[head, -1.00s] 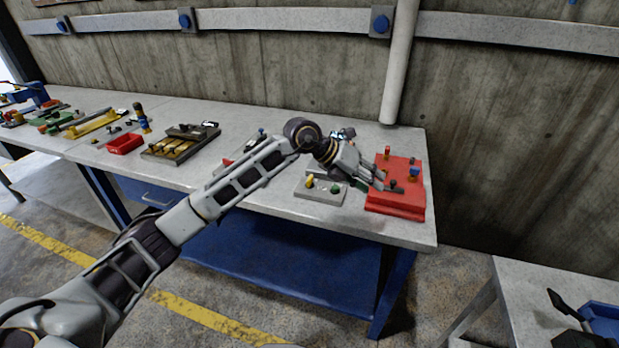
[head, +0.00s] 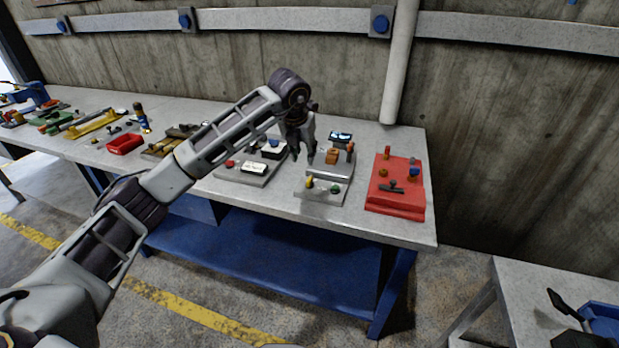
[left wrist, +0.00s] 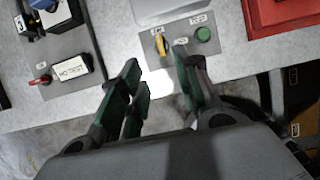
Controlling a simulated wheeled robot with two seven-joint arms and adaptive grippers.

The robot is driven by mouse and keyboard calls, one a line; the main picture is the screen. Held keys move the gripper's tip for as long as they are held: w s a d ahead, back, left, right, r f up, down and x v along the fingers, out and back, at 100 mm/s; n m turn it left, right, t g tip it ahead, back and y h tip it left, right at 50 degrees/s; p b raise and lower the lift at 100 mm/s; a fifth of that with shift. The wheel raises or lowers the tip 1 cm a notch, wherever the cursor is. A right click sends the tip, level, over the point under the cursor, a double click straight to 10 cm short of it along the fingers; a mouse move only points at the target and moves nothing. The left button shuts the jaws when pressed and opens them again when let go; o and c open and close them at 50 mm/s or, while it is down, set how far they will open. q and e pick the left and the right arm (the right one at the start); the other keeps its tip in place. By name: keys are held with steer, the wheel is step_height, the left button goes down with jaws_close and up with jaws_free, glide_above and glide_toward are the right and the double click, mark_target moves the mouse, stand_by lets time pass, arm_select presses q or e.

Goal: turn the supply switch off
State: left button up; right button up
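My left gripper (head: 303,155) hangs with its fingers down above the bench, between two grey panels. In the left wrist view its fingers (left wrist: 160,88) are apart with nothing between them. A small grey panel (head: 322,194) carries a yellow switch (left wrist: 161,44) and a green button (left wrist: 203,34). The panel to the left has a red-handled switch (left wrist: 40,80) beside a white label plate (left wrist: 71,69). A red box (head: 398,205) bears a dark lever (head: 392,188). I cannot read which control is the supply switch. My right gripper is not in view.
A grey unit with a small screen (head: 340,138) and an orange block (head: 332,156) stands behind the small panel. A red tray (head: 124,144) and several tools lie farther left. A pale pipe (head: 398,70) rises behind the bench. The bench's front right corner is clear.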

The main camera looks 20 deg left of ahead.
mark_target(310, 178)
arm_select(q)
steer(key=shift+f, duration=0.1)
steer(key=shift+x, duration=6.85)
steer(key=shift+w, duration=0.1)
jaws_close()
